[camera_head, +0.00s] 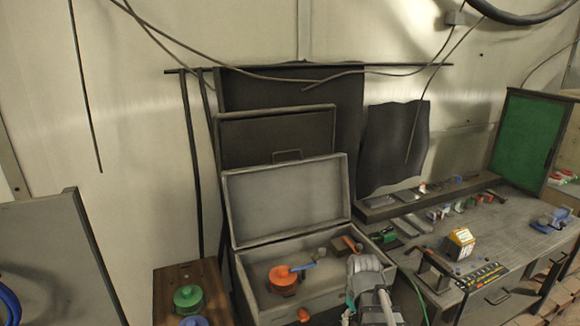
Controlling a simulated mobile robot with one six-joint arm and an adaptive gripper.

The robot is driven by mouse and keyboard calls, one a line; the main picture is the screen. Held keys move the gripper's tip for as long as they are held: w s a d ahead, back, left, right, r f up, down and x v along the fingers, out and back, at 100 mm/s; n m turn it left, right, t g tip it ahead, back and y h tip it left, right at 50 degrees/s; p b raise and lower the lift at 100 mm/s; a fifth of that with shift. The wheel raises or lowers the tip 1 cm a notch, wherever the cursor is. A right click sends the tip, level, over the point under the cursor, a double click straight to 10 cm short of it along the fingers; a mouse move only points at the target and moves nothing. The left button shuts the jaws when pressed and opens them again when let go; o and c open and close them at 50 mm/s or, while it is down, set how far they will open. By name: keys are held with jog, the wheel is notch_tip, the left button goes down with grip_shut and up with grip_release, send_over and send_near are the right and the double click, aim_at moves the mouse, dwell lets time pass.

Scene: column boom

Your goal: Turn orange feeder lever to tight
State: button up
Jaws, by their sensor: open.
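An orange round feeder (283,279) sits inside the open grey box, toward its left side. A short lever (302,267) extends from its top to the right, with a blue end. I cannot read any tight mark. My gripper (364,265) is at the end of my arm, over the right part of the box. It is to the right of the orange feeder and apart from it. It is open; its fingers are small and hard to make out, and I see nothing held in it.
The grey box (240,255) has its lid raised behind. A reddish-brown tool (346,244) lies inside it. A green round feeder (188,298) stands on a brown cabinet at left. Another orange part (303,314) shows at the bottom. The right workbench (500,240) is cluttered.

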jog(key=s+m, duration=0.1)
jog(key=s+a+f+m+b, duration=0.1)
jog(key=s+m, duration=0.2)
jog(key=shift+s+a+f+m, duration=0.15)
jog(key=shift+f+m, duration=0.15)
jog(key=shift+f, duration=0.1)
dwell(0.8)
